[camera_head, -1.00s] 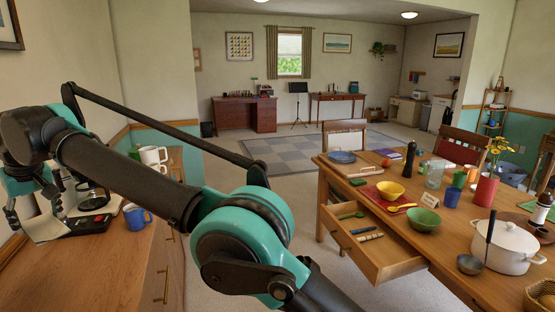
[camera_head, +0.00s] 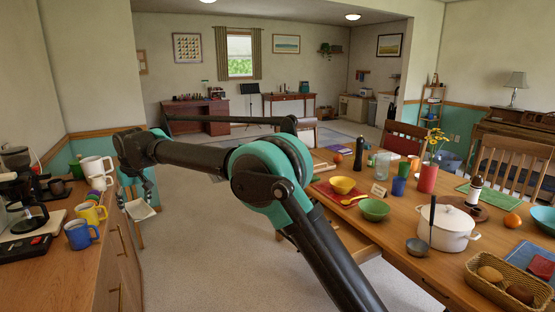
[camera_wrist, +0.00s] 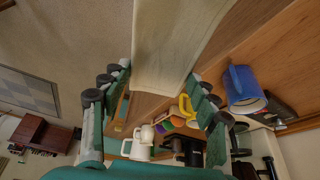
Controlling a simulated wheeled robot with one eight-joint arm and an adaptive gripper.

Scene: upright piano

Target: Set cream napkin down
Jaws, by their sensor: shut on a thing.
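My gripper (camera_head: 140,186) is shut on the cream napkin (camera_head: 140,210), which hangs below the fingers past the right edge of the left sideboard. In the wrist view the cream napkin (camera_wrist: 175,45) stretches away from between my finger pads as a flat pale sheet. Its gripped end is not clearly visible there. In the head view it appears over the floor side of the sideboard, and I see no surface clearly supporting it.
The sideboard (camera_head: 62,268) holds a blue mug (camera_head: 80,235), a yellow mug (camera_head: 92,213), white mugs (camera_head: 97,168) and a coffee maker (camera_head: 25,215). The dining table (camera_head: 400,275) at right carries a white pot (camera_head: 447,228), bowls and a bread basket (camera_head: 500,290). Open floor lies between them.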

